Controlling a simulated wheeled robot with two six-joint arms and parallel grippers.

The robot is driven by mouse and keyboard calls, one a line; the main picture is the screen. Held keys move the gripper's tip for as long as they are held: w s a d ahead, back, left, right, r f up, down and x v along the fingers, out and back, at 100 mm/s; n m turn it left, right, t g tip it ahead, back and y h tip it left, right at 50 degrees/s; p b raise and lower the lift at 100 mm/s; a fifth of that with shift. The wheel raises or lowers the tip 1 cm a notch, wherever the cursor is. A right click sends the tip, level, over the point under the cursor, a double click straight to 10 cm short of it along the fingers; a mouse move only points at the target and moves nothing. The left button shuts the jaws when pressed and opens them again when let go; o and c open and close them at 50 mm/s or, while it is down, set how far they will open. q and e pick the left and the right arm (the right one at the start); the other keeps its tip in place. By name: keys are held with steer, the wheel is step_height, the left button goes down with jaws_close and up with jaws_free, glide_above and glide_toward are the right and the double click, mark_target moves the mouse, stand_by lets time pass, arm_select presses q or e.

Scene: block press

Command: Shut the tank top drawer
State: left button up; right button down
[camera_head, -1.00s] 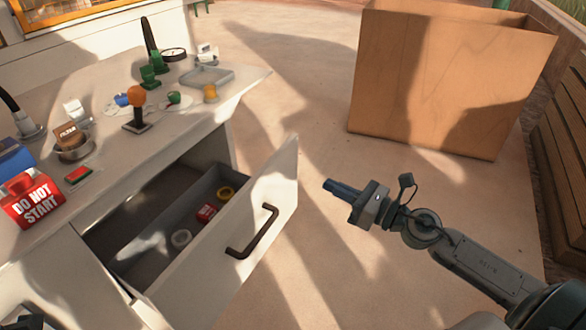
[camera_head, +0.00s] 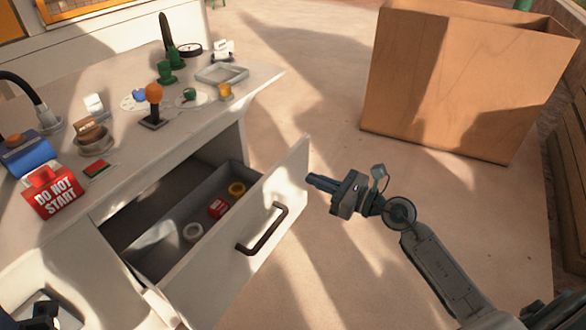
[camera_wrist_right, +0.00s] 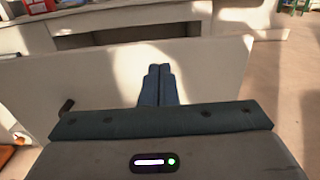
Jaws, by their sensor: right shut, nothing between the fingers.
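The drawer (camera_head: 248,263) stands pulled out from the pale workbench, with a dark bar handle (camera_head: 264,232) on its front.
The bench top (camera_head: 120,175) carries a red "DO NOT START" box (camera_head: 53,193), an orange-knobbed lever (camera_head: 153,100), a grey tray (camera_head: 222,74) and other small items. A large brown box (camera_head: 450,85) stands on the floor behind. The floor right of the drawer is clear.

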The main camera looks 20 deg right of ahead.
mark_target(282, 165)
steer(key=x, duration=0.5)
steer(key=shift+w+a, duration=0.25)
steer(key=shift+w, duration=0.05)
steer(key=shift+w+a, duration=0.3)
steer(key=shift+w, duration=0.1)
steer(key=shift+w+a+r, duration=0.1)
steer(key=shift+w+a, duration=0.25)
steer(key=shift+w, duration=0.05)
steer(key=x, duration=2)
steer(key=shift+w+a, duration=0.45)
steer(key=shift+w, duration=0.1)
steer(key=shift+r, duration=0.25)
